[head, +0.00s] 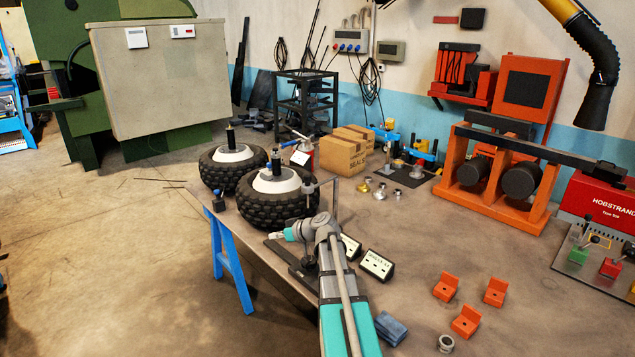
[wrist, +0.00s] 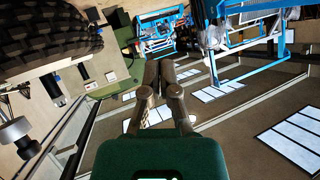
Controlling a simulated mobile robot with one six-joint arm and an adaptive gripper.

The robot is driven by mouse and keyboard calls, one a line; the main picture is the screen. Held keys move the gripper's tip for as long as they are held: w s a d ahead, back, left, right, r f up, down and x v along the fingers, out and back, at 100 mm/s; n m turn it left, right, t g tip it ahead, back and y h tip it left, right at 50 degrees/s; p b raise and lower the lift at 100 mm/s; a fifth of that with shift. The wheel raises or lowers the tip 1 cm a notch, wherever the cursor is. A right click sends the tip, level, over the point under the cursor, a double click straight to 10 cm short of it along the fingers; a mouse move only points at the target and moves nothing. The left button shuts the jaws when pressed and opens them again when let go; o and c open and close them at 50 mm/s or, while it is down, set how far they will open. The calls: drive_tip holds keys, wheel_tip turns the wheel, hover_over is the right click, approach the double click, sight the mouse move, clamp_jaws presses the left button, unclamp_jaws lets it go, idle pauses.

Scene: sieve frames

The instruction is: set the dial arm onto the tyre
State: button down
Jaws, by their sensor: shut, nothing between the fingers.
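Two black knobbly tyres with pale hubs lie flat on the bench at its left end, the nearer one (head: 262,203) and the farther one (head: 222,172). An upright post (head: 335,200) with a short crossbar and grey knob (head: 309,188) stands just right of the nearer tyre; it looks like the dial arm, though no dial face is clear. My gripper (head: 274,236) is in front of the nearer tyre, apart from it. In the wrist view my gripper (wrist: 160,70) has its fingers together and empty. A tyre (wrist: 60,38) fills the upper left there, with a grey cylindrical part (wrist: 18,132) below.
Two black-and-white boxes (head: 376,265), orange blocks (head: 465,321) and a blue block (head: 391,328) lie on the bench near my arm. Cardboard boxes (head: 343,154) and an orange press (head: 500,170) stand behind. A small dark fitting (head: 219,201) sits at the bench's left edge.

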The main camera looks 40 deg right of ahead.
drive_tip(key=d+r+t+h, duration=0.2)
drive_tip(key=d+r+t, duration=0.2)
drive_tip(key=d, duration=0.9)
drive_tip(key=m+t+h, duration=0.2)
drive_tip(key=t+h, duration=0.1)
approach(311, 179)
drive_tip(key=s, duration=0.6)
drive_tip(key=shift+d+r, duration=0.15)
drive_tip(key=shift+r, duration=0.15)
drive_tip(key=w, duration=0.9)
drive_tip(key=w+a, duration=0.1)
drive_tip(key=w, duration=0.4)
drive_tip(key=shift+a, duration=0.1)
drive_tip(key=shift+d, duration=0.25)
drive_tip(key=shift+s+a, duration=0.1)
drive_tip(key=shift+a, duration=0.05)
